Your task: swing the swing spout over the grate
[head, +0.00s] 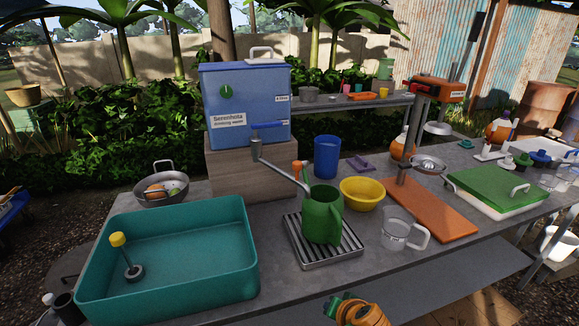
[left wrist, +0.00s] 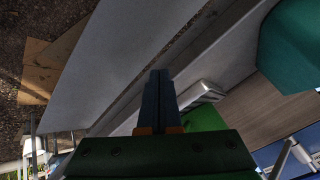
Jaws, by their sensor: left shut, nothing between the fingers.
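The grey swing spout (head: 279,171) slants down to the right from below a blue lever (head: 268,126) on the blue water box (head: 246,105). The jug stands on the slatted metal grate (head: 342,258). My left gripper (head: 340,305) is at the bottom of the head view, in front of the grate and apart from the spout. Its fingers (left wrist: 160,78) are shut and empty in the left wrist view. My right gripper is not in view.
A teal basin (head: 170,302) fills the front left. Right of the jug are a yellow bowl (head: 361,194), a clear measuring cup (head: 396,236) and an orange board (head: 448,222). A blue cup (head: 326,158) stands behind. Some bare tabletop shows between basin and grate.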

